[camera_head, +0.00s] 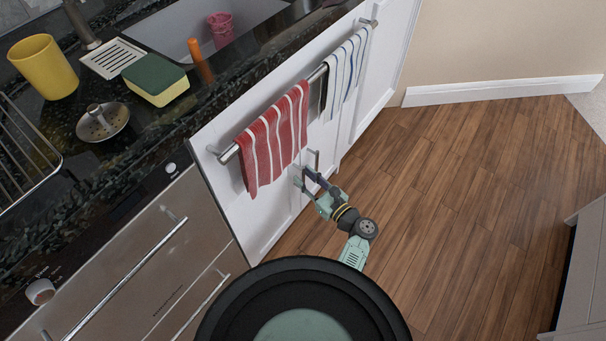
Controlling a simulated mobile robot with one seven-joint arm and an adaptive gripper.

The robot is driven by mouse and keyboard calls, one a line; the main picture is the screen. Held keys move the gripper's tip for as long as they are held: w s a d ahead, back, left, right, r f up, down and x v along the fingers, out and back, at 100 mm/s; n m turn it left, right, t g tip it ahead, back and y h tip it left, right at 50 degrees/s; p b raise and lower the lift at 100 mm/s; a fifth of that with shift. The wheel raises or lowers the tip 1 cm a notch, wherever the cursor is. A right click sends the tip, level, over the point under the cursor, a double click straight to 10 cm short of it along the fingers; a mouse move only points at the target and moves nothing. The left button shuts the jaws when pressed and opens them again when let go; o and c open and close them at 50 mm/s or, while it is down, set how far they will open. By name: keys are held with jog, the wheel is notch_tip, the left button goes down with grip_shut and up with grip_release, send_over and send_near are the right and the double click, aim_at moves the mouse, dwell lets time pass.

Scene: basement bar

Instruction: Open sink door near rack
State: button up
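The white sink doors (261,218) are below the dark counter and look closed. Small metal handles (314,157) show near the middle, close to the seam between the doors. My gripper (308,178) is at these handles, below the red striped towel, with its dark fingers pointing at the door front. Whether it touches a handle, and how far its fingers are apart, is too small to tell. A wire rack (27,160) stands on the counter at the far left. A towel bar (318,74) runs across the top of the doors.
A red striped towel (272,138) and a white-blue striped towel (346,72) hang from the bar. The sink (180,28) is above. A steel-fronted appliance (150,265) with bar handles is left of the doors. The wooden floor (440,190) is clear; a grey cabinet (585,270) stands right.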

jog(key=shift+w+a, duration=0.5)
jog(key=shift+w, duration=0.05)
jog(key=shift+c, duration=0.5)
grip_shut()
